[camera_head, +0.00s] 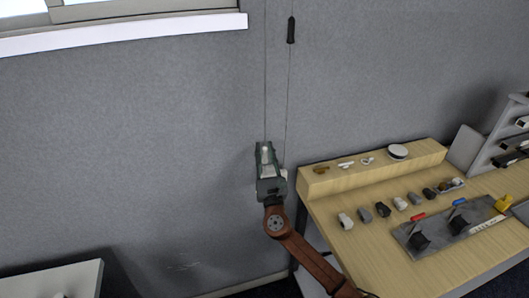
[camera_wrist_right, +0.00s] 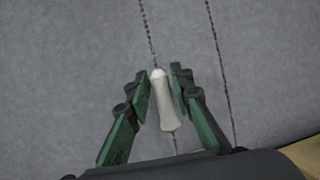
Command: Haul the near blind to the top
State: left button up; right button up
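My right gripper (camera_head: 266,148) is up against the grey wall, below the window. A pale, slim cord knob (camera_wrist_right: 165,100) is between its two green fingers (camera_wrist_right: 162,82), and a narrow gap shows beside the knob, so the fingers look open around it. The knob hangs on the left dark cord (camera_wrist_right: 148,35), which also shows in the head view (camera_head: 265,80). A second cord (camera_wrist_right: 219,60) runs down to the right, outside the fingers. A black cord handle (camera_head: 291,30) is high on that side. The blind itself is not in view. My left gripper is not in view.
A wooden bench (camera_head: 375,255) with a raised shelf (camera_head: 380,170), small parts and a grey tray (camera_head: 440,238) stands right of my arm. A window sill (camera_head: 120,36) is at upper left, and a white surface (camera_head: 50,283) at lower left. The wall between is bare.

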notch_tip(320, 180, up, 10)
jog(key=shift+f, duration=0.15)
dwell(0.4)
